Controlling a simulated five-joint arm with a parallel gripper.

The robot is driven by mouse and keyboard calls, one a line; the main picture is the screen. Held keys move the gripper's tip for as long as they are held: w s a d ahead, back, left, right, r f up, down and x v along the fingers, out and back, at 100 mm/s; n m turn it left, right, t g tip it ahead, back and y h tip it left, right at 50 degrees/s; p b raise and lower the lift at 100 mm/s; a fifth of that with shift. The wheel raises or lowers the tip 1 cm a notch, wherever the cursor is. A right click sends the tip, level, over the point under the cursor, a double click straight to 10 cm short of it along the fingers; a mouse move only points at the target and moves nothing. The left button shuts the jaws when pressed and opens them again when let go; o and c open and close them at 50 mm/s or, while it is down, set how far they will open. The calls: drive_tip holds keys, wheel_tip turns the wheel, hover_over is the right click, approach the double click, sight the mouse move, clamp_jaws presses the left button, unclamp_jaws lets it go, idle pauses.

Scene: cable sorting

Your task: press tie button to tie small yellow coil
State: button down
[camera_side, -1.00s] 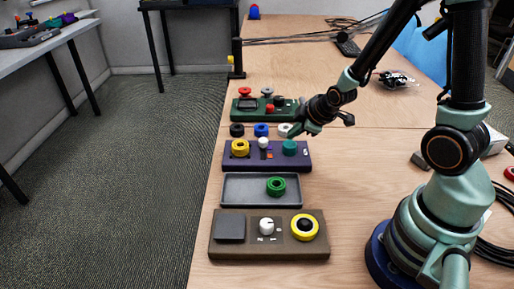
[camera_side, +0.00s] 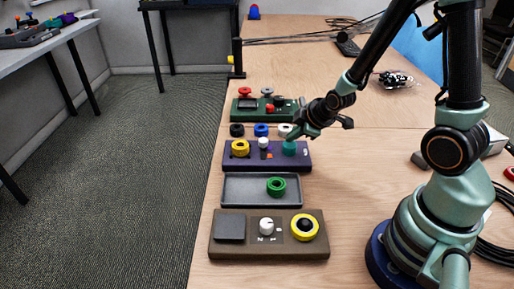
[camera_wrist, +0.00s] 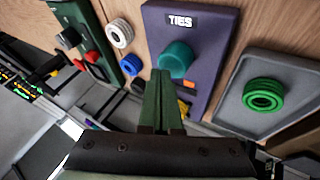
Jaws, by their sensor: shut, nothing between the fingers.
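The purple tie box (camera_side: 273,166) lies on the table and reads TIES in the wrist view (camera_wrist: 205,22). A teal round button (camera_side: 289,148) stands at its right end and also shows in the wrist view (camera_wrist: 176,57). A small yellow coil (camera_side: 240,147) sits at the box's left end, around a post or recess I cannot make out; in the wrist view my fingers largely hide that end. My gripper (camera_side: 292,135) is shut and empty, with its tips (camera_wrist: 165,78) just above or against the teal button; contact is unclear.
A grey tray (camera_side: 235,190) with a green coil (camera_side: 276,187) lies in front of the tie box. A brown box (camera_side: 270,252) with a white knob and a large yellow ring stands nearest. Black, blue and white coils (camera_side: 261,130) lie behind, before a green box (camera_side: 245,115).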

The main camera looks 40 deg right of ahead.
sight(292, 145)
drive_tip(key=shift+f, duration=0.75)
idle(0.8)
drive_tip(key=shift+r, duration=1.2)
drive_tip(key=shift+r, duration=2.5)
